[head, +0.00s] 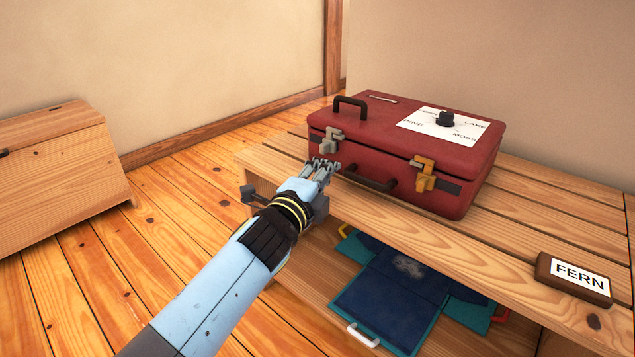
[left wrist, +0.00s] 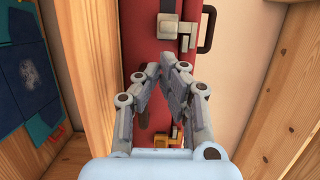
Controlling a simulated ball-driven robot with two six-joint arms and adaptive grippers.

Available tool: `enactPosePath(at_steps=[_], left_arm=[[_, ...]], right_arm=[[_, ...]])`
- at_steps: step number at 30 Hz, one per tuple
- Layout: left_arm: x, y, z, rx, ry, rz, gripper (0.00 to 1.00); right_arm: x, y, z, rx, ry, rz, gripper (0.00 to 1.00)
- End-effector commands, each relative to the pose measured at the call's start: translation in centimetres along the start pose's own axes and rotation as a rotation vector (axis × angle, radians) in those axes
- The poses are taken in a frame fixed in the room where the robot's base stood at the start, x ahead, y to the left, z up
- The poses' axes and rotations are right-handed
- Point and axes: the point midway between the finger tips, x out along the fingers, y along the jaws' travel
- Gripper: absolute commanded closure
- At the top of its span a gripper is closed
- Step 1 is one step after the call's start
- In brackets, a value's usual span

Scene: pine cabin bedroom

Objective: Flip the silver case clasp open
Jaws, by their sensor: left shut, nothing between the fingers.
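The red case (head: 390,150) lies on the wooden bench, with a silver clasp (head: 331,140) at the left of its front and a brass clasp (head: 424,174) at the right. The silver clasp also shows at the top of the left wrist view (left wrist: 180,28), and the brass one shows partly at the bottom (left wrist: 165,139). My left gripper (head: 328,167) is shut and empty, just below and in front of the silver clasp. In the left wrist view its fingertips (left wrist: 181,70) come together a little short of the clasp; I cannot tell whether they touch it. My right gripper is not in view.
The case carries a dark front handle (head: 368,178), a side handle (head: 350,103) and a labelled dial (head: 445,119) on its lid. A FERN sign (head: 574,278) stands on the bench (head: 480,245). Blue folded items (head: 395,285) lie beneath. A wooden chest (head: 65,165) stands left, with clear floor between.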

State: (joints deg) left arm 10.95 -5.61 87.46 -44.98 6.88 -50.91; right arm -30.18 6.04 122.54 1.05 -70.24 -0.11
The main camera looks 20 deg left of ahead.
Motion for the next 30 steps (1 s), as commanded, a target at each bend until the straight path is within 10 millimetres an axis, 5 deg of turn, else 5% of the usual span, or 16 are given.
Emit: enactPosePath(at_steps=[9, 20, 30], left_arm=[[3.7, 0.1, 0.0, -0.002, 0.0, 0.0, 1.0], [3.9, 0.1, 0.0, -0.001, 0.0, 0.001, 1.0], [5.0, 0.0, 4.3, 0.002, 0.0, 0.001, 1.0]], right_arm=[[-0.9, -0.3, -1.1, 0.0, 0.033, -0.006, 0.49], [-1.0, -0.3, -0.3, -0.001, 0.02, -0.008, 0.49], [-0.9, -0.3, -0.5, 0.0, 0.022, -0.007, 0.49]])
